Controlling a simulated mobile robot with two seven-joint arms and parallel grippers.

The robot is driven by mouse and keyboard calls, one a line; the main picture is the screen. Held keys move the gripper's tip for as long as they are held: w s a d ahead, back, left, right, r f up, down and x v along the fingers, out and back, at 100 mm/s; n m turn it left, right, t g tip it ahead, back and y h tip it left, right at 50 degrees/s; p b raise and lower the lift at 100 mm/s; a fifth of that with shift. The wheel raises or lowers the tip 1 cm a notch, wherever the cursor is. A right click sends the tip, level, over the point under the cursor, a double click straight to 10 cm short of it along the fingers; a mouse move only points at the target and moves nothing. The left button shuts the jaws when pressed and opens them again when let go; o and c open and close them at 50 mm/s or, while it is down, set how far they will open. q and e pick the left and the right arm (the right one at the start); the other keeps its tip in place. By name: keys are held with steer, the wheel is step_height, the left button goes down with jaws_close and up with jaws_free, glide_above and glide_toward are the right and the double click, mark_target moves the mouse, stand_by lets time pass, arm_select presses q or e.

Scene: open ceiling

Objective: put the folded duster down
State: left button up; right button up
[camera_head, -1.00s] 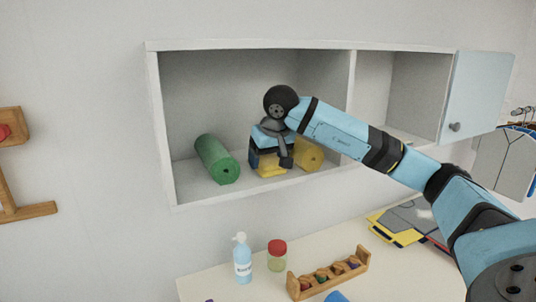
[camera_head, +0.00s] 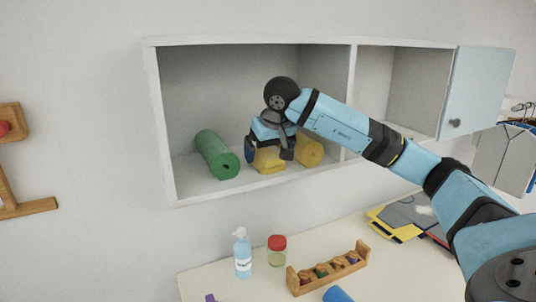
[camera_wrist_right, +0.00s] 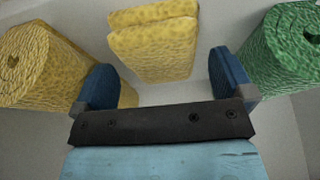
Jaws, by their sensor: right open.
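The folded duster (camera_head: 268,162) is a thick yellow cloth resting on the floor of the open wall cupboard's left compartment. In the right wrist view the duster (camera_wrist_right: 152,45) shows two stacked folds, ahead of the blue fingers with bare shelf around its near end. My right gripper (camera_head: 268,149) is open just above and behind the duster, with nothing held. In the right wrist view its fingers (camera_wrist_right: 164,82) are spread wider than the cloth, with gaps on both sides. My left gripper is not in view.
A green roll (camera_head: 216,155) lies left of the duster and a yellow roll (camera_head: 309,150) close on its right. The cupboard (camera_head: 166,128) has a divider right of the yellow roll. Below, a table holds a pump bottle (camera_head: 242,258), a red-lidded jar (camera_head: 277,251) and a wooden rack (camera_head: 330,272).

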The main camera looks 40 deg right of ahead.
steer(key=b+v, duration=0.1)
steer(key=v, duration=1)
